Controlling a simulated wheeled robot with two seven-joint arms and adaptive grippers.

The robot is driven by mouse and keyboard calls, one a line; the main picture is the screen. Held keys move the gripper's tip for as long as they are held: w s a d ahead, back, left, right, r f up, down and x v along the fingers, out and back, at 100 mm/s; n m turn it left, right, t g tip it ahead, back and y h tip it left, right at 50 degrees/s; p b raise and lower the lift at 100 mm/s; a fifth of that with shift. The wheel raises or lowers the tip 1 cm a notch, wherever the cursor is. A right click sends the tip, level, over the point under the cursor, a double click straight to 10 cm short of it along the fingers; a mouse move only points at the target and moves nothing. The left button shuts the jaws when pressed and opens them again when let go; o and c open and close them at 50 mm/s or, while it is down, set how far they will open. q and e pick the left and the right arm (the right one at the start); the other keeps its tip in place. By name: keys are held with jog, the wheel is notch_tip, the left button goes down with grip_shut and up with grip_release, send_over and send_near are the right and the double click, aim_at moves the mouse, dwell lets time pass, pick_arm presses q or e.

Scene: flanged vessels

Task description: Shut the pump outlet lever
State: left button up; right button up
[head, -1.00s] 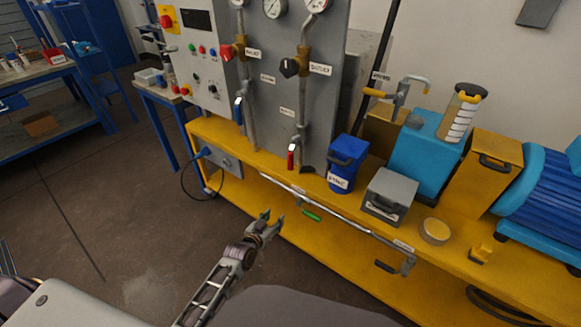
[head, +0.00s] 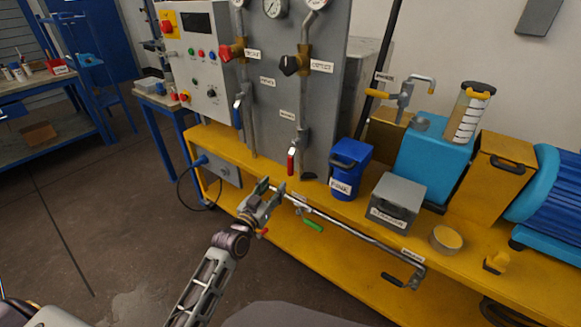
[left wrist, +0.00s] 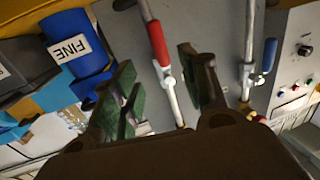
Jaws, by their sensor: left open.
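Several valve levers show, and their small labels are too blurred to tell which is the pump outlet. In the head view a red-handled lever (head: 291,161) hangs at the foot of the right pipe, and a blue-handled lever (head: 238,113) is on the left pipe. A green lever (head: 313,225) and a black lever (head: 391,279) sit on the front rail. My left gripper (head: 271,188) is open and empty, low and in front of the panel. In the left wrist view the red lever (left wrist: 158,44) appears beyond and between the open fingers, apart from them. My right gripper is out of view.
The yellow bench (head: 325,212) carries a blue bin (head: 349,170) marked FINE and a grey box (head: 397,200). The rail (head: 350,233) runs along its front edge. A small red handle (head: 263,233) shows just below my left gripper. Open floor lies left.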

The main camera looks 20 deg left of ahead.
pick_arm(q)
jog(key=shift+w, duration=0.1)
jog(key=b, duration=0.1)
send_near(289, 167)
jog(key=w, duration=0.3)
jog(key=shift+w+d+b, duration=0.2)
jog(key=shift+w+d, duration=0.05)
jog(key=shift+w, duration=0.5)
jog(key=shift+w+d+b, duration=0.15)
jog(key=shift+w+d, duration=0.1)
jog(key=shift+w, duration=0.5)
jog(key=shift+w+d+b, duration=0.15)
jog(key=shift+w+b, duration=0.1)
jog(key=shift+w, duration=0.7)
jog(key=shift+w+d+b, duration=0.15)
jog(key=shift+w+b, duration=0.05)
jog(key=shift+w, duration=0.8)
jog(key=shift+w+d, duration=0.1)
jog(key=shift+w, duration=0.5)
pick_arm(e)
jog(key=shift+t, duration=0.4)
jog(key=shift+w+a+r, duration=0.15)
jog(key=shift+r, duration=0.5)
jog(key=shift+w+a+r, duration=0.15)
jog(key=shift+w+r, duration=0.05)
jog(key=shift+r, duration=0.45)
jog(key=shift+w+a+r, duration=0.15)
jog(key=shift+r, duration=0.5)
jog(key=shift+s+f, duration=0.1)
